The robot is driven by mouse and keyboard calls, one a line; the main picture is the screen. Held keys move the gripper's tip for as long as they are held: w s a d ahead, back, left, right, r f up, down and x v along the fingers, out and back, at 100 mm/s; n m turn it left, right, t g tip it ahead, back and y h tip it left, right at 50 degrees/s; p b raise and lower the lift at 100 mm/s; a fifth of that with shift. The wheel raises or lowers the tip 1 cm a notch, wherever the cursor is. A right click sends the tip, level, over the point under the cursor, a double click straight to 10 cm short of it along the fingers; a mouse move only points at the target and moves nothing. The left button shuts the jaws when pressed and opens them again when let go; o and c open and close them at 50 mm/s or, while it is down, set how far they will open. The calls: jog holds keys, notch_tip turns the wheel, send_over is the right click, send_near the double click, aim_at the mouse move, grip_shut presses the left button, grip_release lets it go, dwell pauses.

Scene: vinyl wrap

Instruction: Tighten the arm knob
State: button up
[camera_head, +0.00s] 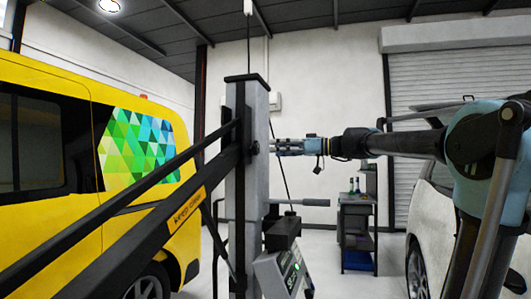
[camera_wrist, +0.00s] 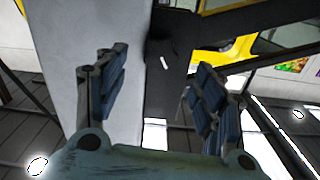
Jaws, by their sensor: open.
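The arm knob (camera_head: 255,148) is a small dark knob on the side of the grey upright post (camera_head: 262,195), where the black bars join it. In the wrist view the dark knob (camera_wrist: 158,46) lies against a black bracket, with a short white mark just below it. My gripper (camera_head: 274,146) reaches in from the right in the head view and points at the knob. In the wrist view its two blue-padded fingers (camera_wrist: 162,72) stand apart with nothing between them. The knob shows beyond the fingertips, roughly centred in the gap. Whether the fingertips overlap its rim is unclear.
Long black bars (camera_head: 130,235) slope down left from the post, one labelled "keep clear". A device with a green display (camera_head: 285,275) and a grey handle (camera_head: 300,202) sit lower on the post. A yellow van (camera_head: 60,110) stands left; a white vehicle (camera_head: 425,215) stands right.

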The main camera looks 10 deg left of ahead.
aim_at(258, 148)
jog(key=shift+w+a, duration=0.15)
jog(key=shift+a, duration=1.3)
jog(key=shift+w+a, duration=0.1)
jog(key=shift+a, duration=1.35)
jog(key=c, duration=1.1)
